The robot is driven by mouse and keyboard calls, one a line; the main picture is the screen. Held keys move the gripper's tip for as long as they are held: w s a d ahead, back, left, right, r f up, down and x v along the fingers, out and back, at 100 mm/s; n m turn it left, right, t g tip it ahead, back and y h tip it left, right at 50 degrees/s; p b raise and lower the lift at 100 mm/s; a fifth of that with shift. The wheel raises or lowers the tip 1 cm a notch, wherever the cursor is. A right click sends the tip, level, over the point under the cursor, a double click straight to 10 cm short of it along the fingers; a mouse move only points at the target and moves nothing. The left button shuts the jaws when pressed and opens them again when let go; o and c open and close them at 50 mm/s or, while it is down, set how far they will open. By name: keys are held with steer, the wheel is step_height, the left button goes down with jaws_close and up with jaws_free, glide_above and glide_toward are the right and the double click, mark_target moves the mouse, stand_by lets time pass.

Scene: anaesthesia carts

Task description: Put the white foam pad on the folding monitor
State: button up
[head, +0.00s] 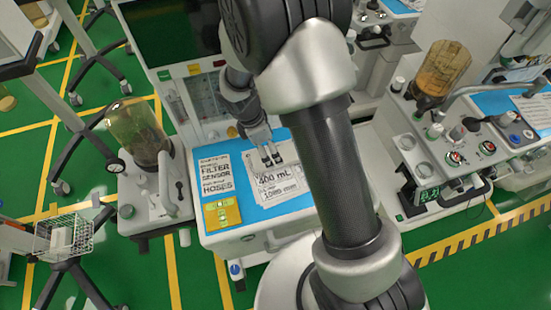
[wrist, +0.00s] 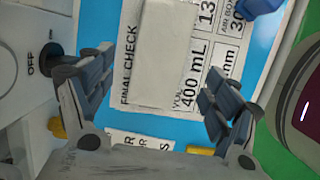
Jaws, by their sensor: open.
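A plain white rectangular block, which looks like the foam pad (wrist: 168,52), lies on the printed labels of a blue-topped cart in the wrist view. My gripper (wrist: 160,80) is open there, with its two fingers apart on either side of the pad's near part and nothing between them touching. In the head view my gripper (head: 271,157) points down over the same labelled top, and the pad is hard to tell from the white labels. A large dark flat screen (head: 172,28) at the upper left may be the folding monitor; my arm hides what is to its right.
An amber canister (head: 440,70) and knobs stand at the right. A clear canister (head: 139,130) stands left of the cart. A wire basket (head: 63,237) is at lower left.

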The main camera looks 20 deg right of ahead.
steer(key=b+x, duration=0.2)
steer(key=x, duration=0.3)
steer(key=shift+f, duration=0.15)
steer(key=c, duration=1)
